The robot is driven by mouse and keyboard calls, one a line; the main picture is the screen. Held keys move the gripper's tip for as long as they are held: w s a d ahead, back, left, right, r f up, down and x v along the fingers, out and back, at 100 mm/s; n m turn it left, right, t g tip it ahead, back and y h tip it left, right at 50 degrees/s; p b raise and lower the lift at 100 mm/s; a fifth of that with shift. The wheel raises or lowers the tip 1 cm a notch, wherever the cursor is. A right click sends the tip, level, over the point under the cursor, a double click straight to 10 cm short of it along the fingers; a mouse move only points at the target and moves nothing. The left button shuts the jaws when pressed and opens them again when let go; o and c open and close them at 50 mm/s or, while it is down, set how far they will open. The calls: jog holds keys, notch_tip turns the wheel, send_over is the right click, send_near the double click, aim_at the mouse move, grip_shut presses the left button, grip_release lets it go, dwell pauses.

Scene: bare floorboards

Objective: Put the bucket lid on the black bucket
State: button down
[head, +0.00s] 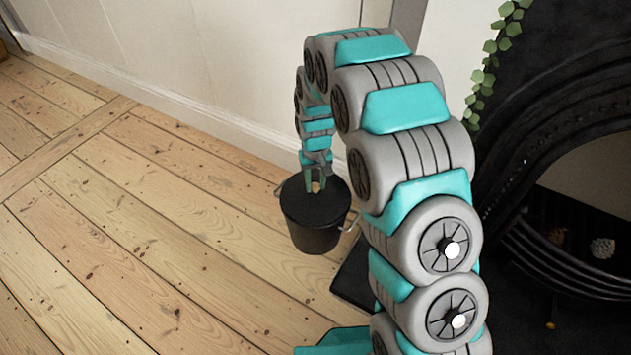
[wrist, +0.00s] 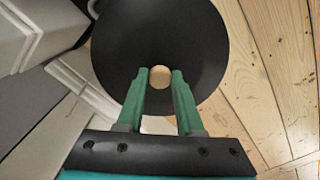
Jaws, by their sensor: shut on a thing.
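The black bucket (head: 317,240) stands upright on the floorboards below my arm, with pale handle parts sticking out at its sides. The bucket lid (head: 336,195) is a flat black disc at the bucket's top; I cannot tell whether it rests on the rim or hovers just above it. My gripper (head: 315,185) points down over the lid. In the wrist view, the lid (wrist: 155,35) is a large dark disc, and my gripper (wrist: 160,78) is shut on its round wooden knob (wrist: 160,77). The lid hides the bucket's opening.
A black fireplace (head: 540,130) with a leafy garland (head: 490,65) stands on the right, its dark hearth (head: 352,278) near the bucket. A white wall with a skirting board (head: 165,100) runs behind. The floorboards (head: 130,240) to the left are clear.

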jog(key=shift+f, duration=0.4)
jog(key=shift+c, duration=2.3)
grip_release()
jog(key=shift+r, duration=0.2)
jog(key=shift+r+p, duration=0.9)
jog(key=shift+r, duration=2.45)
